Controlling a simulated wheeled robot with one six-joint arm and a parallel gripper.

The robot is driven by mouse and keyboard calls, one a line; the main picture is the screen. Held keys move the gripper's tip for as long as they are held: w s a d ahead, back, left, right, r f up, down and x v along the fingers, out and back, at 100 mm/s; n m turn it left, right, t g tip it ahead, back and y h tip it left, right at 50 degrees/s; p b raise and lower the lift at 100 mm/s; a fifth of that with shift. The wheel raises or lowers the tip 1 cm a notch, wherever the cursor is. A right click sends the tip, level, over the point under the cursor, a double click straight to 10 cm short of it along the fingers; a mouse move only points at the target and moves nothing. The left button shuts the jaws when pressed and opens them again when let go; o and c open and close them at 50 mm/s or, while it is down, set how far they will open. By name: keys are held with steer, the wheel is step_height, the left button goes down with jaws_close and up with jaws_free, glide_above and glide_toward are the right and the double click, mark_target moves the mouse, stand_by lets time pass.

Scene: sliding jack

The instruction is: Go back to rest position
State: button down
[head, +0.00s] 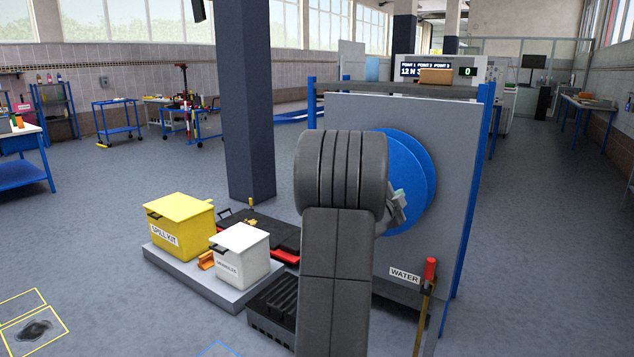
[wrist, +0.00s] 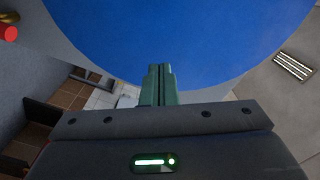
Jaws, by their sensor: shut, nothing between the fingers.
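My gripper (wrist: 159,70) shows in the wrist view with its two green fingers pressed together and nothing between them. Its fingertips overlap the lower edge of a large blue disc (wrist: 170,35); I cannot tell whether they touch it. In the head view my dark grey arm stands in front of the blue disc (head: 418,180), which is mounted on a grey panel (head: 455,150) with blue posts. The arm hides the disc's left part and most of my gripper.
A yellow spill kit box (head: 180,222) and a white box (head: 240,254) stand on a low platform (head: 190,280) left of my arm. A dark pillar (head: 247,100) rises behind them. A red-topped post (head: 430,270) stands close on the right. The floor at left is mostly open.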

steer(key=shift+w+a+r+p, duration=0.2)
steer(key=shift+r+p, duration=0.35)
steer(key=shift+r, duration=0.2)
steer(key=shift+w+a+r+p, duration=0.1)
steer(key=shift+a+r+p, duration=0.1)
steer(key=shift+r+p, duration=0.45)
steer(key=shift+a, duration=0.1)
